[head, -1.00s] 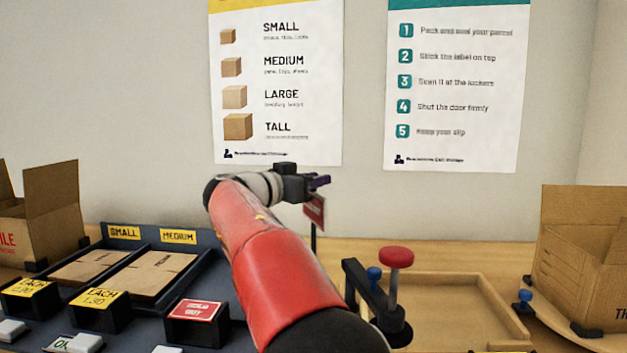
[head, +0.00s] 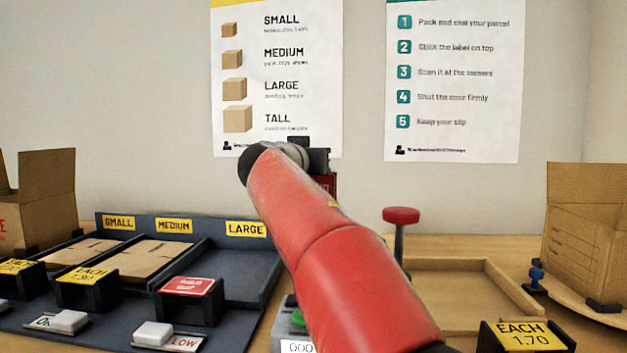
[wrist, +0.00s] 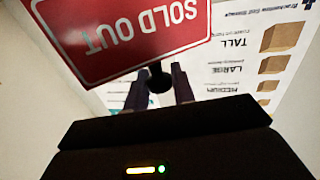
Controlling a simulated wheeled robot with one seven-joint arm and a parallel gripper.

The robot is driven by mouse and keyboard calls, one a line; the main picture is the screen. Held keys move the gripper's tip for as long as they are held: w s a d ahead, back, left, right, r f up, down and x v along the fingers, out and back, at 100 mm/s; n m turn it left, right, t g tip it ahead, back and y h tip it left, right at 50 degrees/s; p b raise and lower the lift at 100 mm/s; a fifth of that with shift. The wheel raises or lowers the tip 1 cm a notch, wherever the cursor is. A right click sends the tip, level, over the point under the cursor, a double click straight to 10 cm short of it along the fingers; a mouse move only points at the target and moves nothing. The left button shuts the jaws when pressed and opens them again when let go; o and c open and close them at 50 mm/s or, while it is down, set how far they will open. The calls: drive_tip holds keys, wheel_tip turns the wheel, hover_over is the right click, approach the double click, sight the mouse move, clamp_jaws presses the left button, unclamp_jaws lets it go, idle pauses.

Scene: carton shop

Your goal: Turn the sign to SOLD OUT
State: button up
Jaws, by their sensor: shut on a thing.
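The red sign (wrist: 125,35) fills the top left of the wrist view, its white SOLD OUT lettering upside down there. In the head view a small part of the red sign (head: 325,187) shows below my gripper (head: 318,162); my red arm hides the rest. In the wrist view the two fingers of my gripper (wrist: 160,84) close around a round black knob (wrist: 158,79) beside the sign's edge. The sign's other face is hidden.
A red SOLD OUT card (head: 188,286) sits in a holder on the dark rack (head: 215,265). A red-topped post (head: 401,216) stands right of my arm by a wooden tray (head: 455,277). Cartons stand at left (head: 50,205) and right (head: 590,235). Posters hang behind.

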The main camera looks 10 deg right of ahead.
drive_tip(key=n+y, duration=0.1)
drive_tip(key=t+y, duration=0.1)
drive_tip(key=shift+d+n+t+y, duration=0.2)
drive_tip(key=shift+n+t+y, duration=0.1)
drive_tip(key=shift+n+y, duration=0.1)
drive_tip(key=n+y+p, duration=0.1)
drive_tip(key=n+t+y+p, duration=0.1)
drive_tip(key=y, duration=0.1)
drive_tip(key=shift+r, duration=0.3)
drive_tip(key=n+y+p, duration=0.2)
drive_tip(key=y+p, duration=0.1)
drive_tip(key=p, duration=0.1)
drive_tip(key=shift+a, duration=0.1)
drive_tip(key=shift+p, duration=0.6)
drive_tip(key=shift+f+n+y+p, duration=0.1)
drive_tip(key=shift+n+y+p, duration=0.35)
drive_tip(key=shift+p, duration=0.35)
drive_tip(key=shift+n+y+p, duration=0.25)
drive_tip(key=shift+y+p, duration=0.3)
drive_tip(key=shift+p, duration=0.4)
drive_tip(key=shift+a+f+y+p, duration=0.1)
drive_tip(key=shift+f+y+p, duration=0.2)
drive_tip(key=shift+p, duration=0.15)
